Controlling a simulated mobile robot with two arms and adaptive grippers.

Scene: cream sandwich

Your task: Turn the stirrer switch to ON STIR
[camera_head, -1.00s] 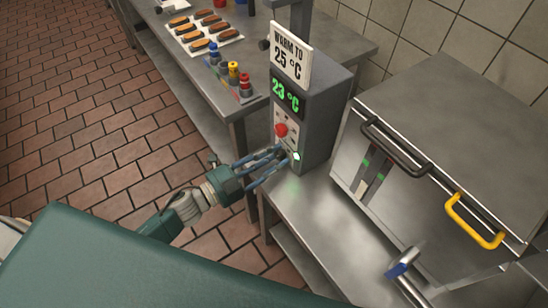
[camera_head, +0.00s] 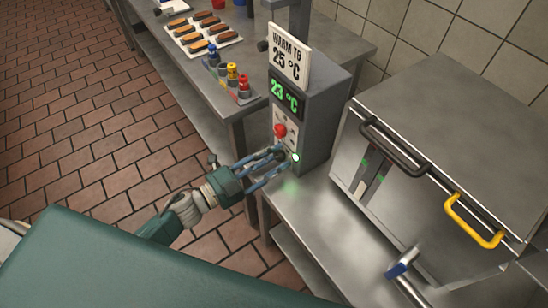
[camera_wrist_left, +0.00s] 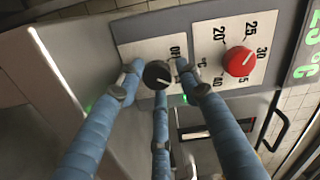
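The stirrer switch is a black knob (camera_wrist_left: 157,75) on a white panel in the left wrist view, with an "OFF" label beside it. Other lettering near the knob is hidden by the fingers. My left gripper (camera_head: 284,158) reaches the lower front of the grey control unit (camera_head: 322,125) in the head view. Its blue fingers (camera_wrist_left: 158,82) stand around the knob, with gaps seen at its sides; one finger lies just below it. The fingers are apart, not visibly clamped. My right gripper is not in view.
A red temperature dial (camera_wrist_left: 239,61) sits beside the switch; it also shows in the head view (camera_head: 280,130). The display (camera_head: 285,95) reads 23 °C, under a "WARM TO 25 °C" sign (camera_head: 290,59). A steel machine (camera_head: 450,130) with black and yellow handles stands right.

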